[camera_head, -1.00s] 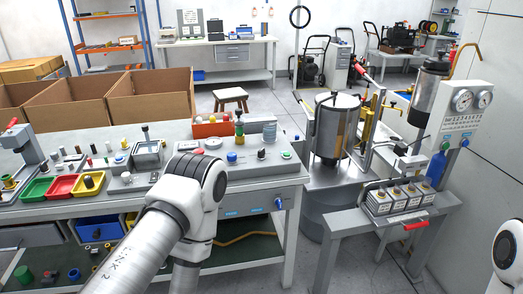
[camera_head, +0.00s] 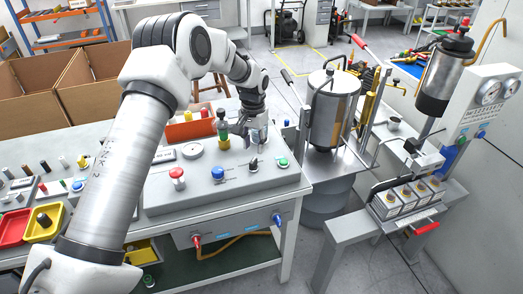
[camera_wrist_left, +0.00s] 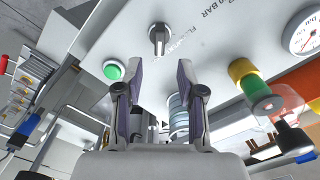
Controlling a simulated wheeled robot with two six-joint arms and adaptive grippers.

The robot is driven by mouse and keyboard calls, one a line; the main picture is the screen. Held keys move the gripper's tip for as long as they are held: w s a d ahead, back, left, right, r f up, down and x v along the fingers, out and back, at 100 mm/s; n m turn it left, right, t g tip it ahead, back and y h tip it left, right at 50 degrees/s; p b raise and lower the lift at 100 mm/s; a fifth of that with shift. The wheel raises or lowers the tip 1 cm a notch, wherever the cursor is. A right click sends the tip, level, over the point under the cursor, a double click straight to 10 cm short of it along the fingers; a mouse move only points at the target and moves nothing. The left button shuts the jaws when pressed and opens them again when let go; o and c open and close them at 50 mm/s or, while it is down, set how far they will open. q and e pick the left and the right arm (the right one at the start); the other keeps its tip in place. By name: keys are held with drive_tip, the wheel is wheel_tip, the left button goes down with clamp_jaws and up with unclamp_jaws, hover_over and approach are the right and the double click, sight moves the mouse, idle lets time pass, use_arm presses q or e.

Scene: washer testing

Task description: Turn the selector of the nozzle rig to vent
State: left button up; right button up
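The nozzle rig (camera_head: 160,197) is a grey sloped panel box at the table's right end. Its dark selector knob (camera_head: 253,164) stands near the panel's right side, between a blue knob (camera_head: 217,173) and a green button (camera_head: 282,162). In the left wrist view the selector (camera_wrist_left: 159,38) lies ahead of my left gripper (camera_wrist_left: 158,68), roughly centred beyond the fingertips and apart from them. The two fingers are spread with nothing between them. Printed lettering beside the knob is too small to read surely. My right gripper is out of view.
A red mushroom button (camera_head: 177,175) sits on the panel's left. A yellow-green-black post (camera_head: 223,135) and a clear ribbed jar (camera_wrist_left: 177,112) stand close to my left gripper. A steel tank (camera_head: 331,112) stands right of the table.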

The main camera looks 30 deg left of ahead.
sight(253, 161)
use_arm(q)
drive_tip(key=shift+s+d+f+p, duration=0.15)
drive_tip(key=shift+s+f, duration=0.2)
drive_tip(key=shift+f, duration=0.25)
drive_tip(key=shift+s+f+p, duration=0.15)
drive_tip(key=shift+s+f, duration=0.15)
drive_tip(key=shift+f, duration=0.3)
drive_tip(key=f, duration=0.3)
drive_tip(key=shift+w+f, duration=0.35)
drive_tip(key=shift+f, duration=0.05)
drive_tip(key=shift+s+r, duration=0.25)
clamp_jaws()
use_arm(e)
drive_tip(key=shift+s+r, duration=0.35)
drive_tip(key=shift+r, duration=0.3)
use_arm(q)
drive_tip(key=shift+n+p, duration=0.3)
drive_tip(key=shift+p, duration=0.05)
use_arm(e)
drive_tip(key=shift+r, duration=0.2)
use_arm(q)
drive_tip(key=n+p, duration=0.1)
drive_tip(key=n, duration=0.2)
drive_tip(key=shift+p, duration=0.35)
drive_tip(key=shift+n+p, duration=0.85)
drive_tip(key=shift+n, duration=1.75)
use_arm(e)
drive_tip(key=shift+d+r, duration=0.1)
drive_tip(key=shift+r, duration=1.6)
